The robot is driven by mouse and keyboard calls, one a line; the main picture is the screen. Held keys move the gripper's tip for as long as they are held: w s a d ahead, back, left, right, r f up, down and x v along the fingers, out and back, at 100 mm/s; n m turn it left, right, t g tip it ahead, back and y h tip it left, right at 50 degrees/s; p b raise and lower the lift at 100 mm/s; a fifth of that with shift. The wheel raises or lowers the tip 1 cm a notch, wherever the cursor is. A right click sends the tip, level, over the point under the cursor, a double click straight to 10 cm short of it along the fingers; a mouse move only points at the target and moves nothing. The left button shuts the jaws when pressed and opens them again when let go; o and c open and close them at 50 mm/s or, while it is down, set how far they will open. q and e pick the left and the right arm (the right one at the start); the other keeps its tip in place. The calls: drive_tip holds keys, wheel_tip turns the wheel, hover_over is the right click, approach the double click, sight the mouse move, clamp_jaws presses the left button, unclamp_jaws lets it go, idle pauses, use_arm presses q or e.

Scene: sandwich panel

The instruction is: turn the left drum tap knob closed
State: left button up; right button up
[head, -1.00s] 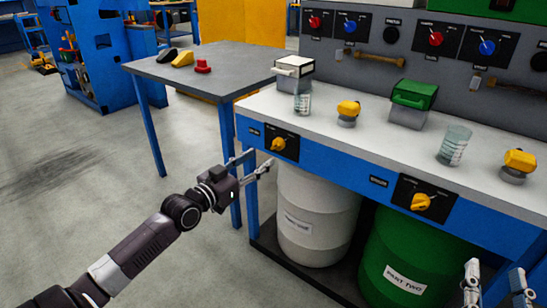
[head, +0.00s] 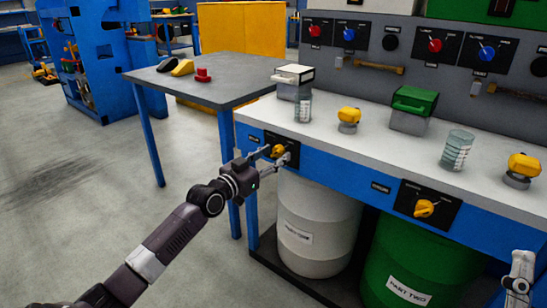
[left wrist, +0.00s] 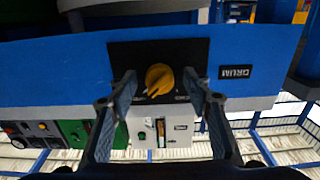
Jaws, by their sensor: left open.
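The left drum tap knob (head: 277,151) is yellow and sits on a black plate (head: 295,142) on the blue front edge of the bench. In the left wrist view the yellow knob (left wrist: 159,80) shows between my fingers, a little beyond their tips. My left gripper (head: 270,156) is open, its fingers on either side of the knob; I cannot tell whether they touch it. It also shows open in the left wrist view (left wrist: 163,90). My right gripper (head: 518,290) is partly in view at the lower right, away from the knob; its jaw state is unclear.
A second yellow knob (head: 424,208) is on the bench front to the right. A white drum (head: 317,225) and a green drum (head: 420,262) stand under the bench. Beakers, boxes and yellow-capped items stand on the bench top (head: 375,140). A grey side table (head: 225,85) stands behind left.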

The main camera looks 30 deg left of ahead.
use_arm(q)
drive_tip(key=c, duration=1.2)
drive_tip(key=shift+o, duration=0.2)
use_arm(e)
drive_tip(key=shift+w, duration=0.1)
